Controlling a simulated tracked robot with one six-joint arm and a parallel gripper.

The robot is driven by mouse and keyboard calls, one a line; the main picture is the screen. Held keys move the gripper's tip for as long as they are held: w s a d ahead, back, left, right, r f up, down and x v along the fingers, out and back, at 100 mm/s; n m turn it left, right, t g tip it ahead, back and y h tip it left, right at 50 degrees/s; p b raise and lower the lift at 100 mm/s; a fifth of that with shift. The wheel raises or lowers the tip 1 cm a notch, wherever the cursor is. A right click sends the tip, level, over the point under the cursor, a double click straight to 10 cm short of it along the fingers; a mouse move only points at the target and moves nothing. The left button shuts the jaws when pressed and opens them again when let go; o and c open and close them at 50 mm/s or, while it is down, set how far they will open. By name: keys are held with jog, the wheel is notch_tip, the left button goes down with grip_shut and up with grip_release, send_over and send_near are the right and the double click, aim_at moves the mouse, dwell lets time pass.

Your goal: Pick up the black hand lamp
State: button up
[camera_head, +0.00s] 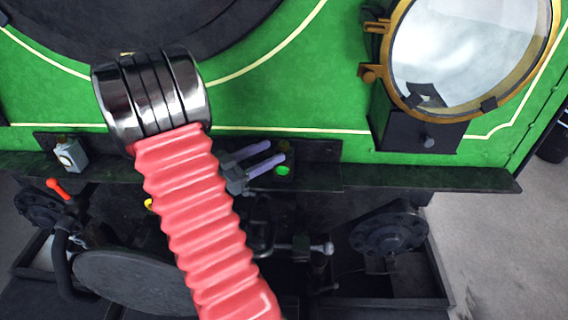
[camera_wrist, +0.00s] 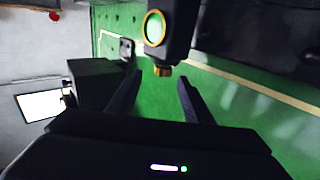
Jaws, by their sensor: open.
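The black hand lamp (camera_wrist: 180,32) shows at the top of the wrist view, with a round pale-green lens in a brass ring and a brass cap. In the head view its green lens (camera_head: 283,170) and brass cap show against the dark ledge; its black body is hard to pick out. My gripper (camera_head: 276,155) is open, its two fingers pointing at the lamp from the left. In the wrist view my gripper (camera_wrist: 158,84) has nothing between its fingers, and the lamp lies beyond the tips, with its brass cap near the middle of the gap.
A dark ledge (camera_head: 430,178) runs along the green tram front (camera_head: 300,85). A big brass-rimmed headlamp (camera_head: 470,45) on a black box stands to the right. A small grey box (camera_head: 70,154) sits on the ledge at left. Dark buffers and pipework lie below.

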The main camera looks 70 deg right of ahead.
aim_at(280, 147)
jog(key=x, duration=0.5)
jog(key=shift+d, duration=0.1)
jog(key=shift+x, duration=2.5)
jog(key=shift+w+d+r, duration=0.1)
jog(key=shift+c, duration=0.3)
grip_shut()
